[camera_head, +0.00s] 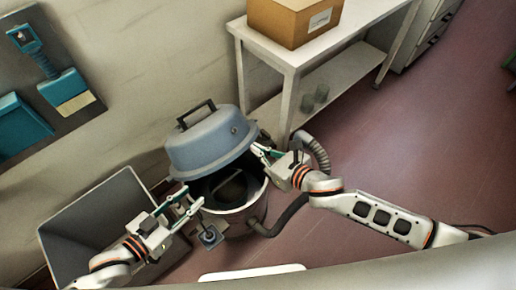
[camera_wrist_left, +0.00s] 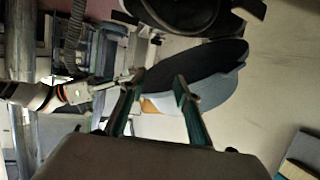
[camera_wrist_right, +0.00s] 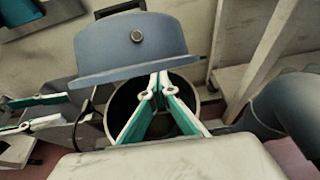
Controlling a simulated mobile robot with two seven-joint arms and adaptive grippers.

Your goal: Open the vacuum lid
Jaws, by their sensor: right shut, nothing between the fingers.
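The blue-grey vacuum lid (camera_head: 212,148) with a dark top handle (camera_head: 196,114) is tilted up above the round vessel (camera_head: 231,218), whose dark inside shows at the front. The lid also shows in the left wrist view (camera_wrist_left: 222,85) and the right wrist view (camera_wrist_right: 130,52). My right gripper (camera_head: 258,149) is shut and empty at the lid's right rim; its tips (camera_wrist_right: 157,80) overlap the rim in the right wrist view, and I cannot tell whether they touch. My left gripper (camera_head: 190,199) is open and empty, at the vessel's front left; its spread fingers show in the left wrist view (camera_wrist_left: 158,84).
A grey open bin (camera_head: 100,222) stands at the left. A ribbed hose (camera_head: 318,150) curves at the vessel's right. A white table (camera_head: 345,32) with a cardboard box (camera_head: 290,22) stands behind. Red floor (camera_head: 400,140) is clear at the right.

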